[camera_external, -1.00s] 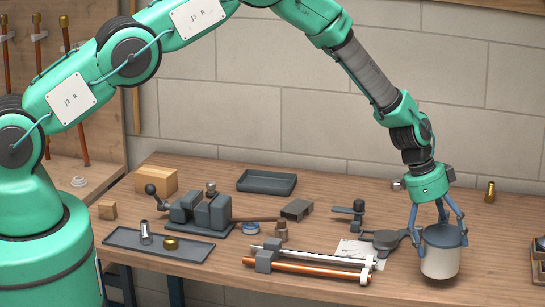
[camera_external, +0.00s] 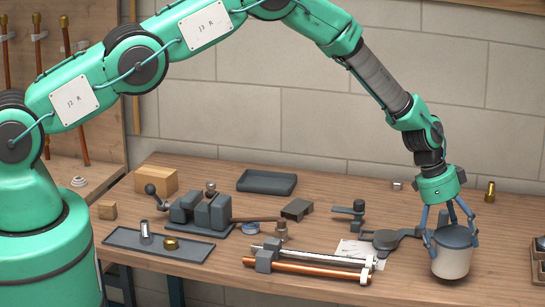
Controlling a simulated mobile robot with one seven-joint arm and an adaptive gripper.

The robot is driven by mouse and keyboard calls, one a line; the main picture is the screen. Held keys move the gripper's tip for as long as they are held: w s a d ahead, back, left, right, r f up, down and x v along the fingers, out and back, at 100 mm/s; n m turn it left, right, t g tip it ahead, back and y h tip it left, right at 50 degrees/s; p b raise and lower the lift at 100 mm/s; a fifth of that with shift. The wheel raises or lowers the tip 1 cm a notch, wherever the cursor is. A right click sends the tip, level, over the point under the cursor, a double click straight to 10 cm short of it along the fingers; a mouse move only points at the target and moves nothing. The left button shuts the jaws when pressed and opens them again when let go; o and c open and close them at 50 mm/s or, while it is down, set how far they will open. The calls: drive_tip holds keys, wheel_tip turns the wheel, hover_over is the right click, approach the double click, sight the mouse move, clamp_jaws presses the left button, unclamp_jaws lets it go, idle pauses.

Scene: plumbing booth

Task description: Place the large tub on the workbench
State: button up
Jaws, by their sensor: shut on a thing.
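The large tub (camera_external: 451,260) is a white cylinder with a dark blue-grey lid. It is at the right front part of the workbench (camera_external: 330,207), tilted slightly. My gripper (camera_external: 452,236) comes from above with its blue fingers shut on the tub around its lid. Whether the tub's bottom touches the bench top or hangs just above it, I cannot tell.
A dark round-ended tool (camera_external: 386,240) and a paper sheet (camera_external: 362,252) lie left of the tub. Copper and white pipes (camera_external: 320,268) lie in front. A vise (camera_external: 205,212) and a tray (camera_external: 267,181) are further left. A brass fitting (camera_external: 490,192) stands behind right.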

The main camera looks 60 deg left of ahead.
drive_tip(key=shift+f+p, duration=0.4)
drive_tip(key=shift+f, duration=0.95)
drive_tip(key=o, duration=1.5)
drive_tip(key=shift+f, duration=0.1)
drive_tip(key=shift+c, duration=0.2)
drive_tip(key=shift+s, duration=0.1)
drive_tip(key=shift+b+v, duration=1.2)
drive_tip(key=shift+v, duration=4.45)
drive_tip(key=shift+s+a+r, duration=0.1)
drive_tip(key=shift+r, duration=0.2)
